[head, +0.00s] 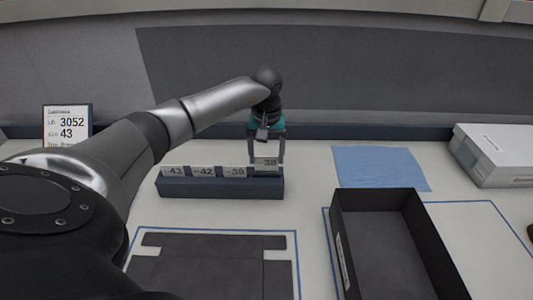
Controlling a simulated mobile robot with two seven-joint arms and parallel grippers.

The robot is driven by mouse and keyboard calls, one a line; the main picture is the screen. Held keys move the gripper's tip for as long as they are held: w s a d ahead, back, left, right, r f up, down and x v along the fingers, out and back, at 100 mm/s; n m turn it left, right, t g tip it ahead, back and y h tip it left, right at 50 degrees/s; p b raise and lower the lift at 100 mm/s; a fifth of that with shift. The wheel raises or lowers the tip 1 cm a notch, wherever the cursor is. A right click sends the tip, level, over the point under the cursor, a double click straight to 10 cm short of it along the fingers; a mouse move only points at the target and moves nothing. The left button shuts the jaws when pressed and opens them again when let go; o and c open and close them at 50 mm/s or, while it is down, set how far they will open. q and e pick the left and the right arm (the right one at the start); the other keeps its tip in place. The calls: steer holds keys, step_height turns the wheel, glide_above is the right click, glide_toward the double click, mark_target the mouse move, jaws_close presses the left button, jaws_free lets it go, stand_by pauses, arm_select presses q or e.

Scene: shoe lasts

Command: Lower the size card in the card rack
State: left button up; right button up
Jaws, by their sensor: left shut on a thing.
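The card rack (222,187) is a dark blue-grey block on the white table. Cards marked 43 (174,171), 42 (204,171) and 39 (234,171) sit low in it, from left to right. A size card marked 38 (266,162) stands higher at the rack's right end. My left gripper (267,157) points down over that end and is shut on this card. Whether the card's lower edge is inside its slot is hard to tell. My right gripper is not in view.
An order sign (67,123) reading 3052, size 43 stands at the left. A blue cloth (380,168), an open black box (391,249) and a white box (497,152) are at the right.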

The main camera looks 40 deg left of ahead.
arm_select(q)
steer(key=shift+f+b, duration=0.85)
steer(key=shift+f, duration=0.35)
steer(key=o, duration=1.5)
steer(key=shift+o, duration=0.2)
step_height(320, 180, up, 15)
steer(key=p, duration=0.1)
steer(key=shift+s+d, duration=0.3)
steer(key=shift+s, duration=0.05)
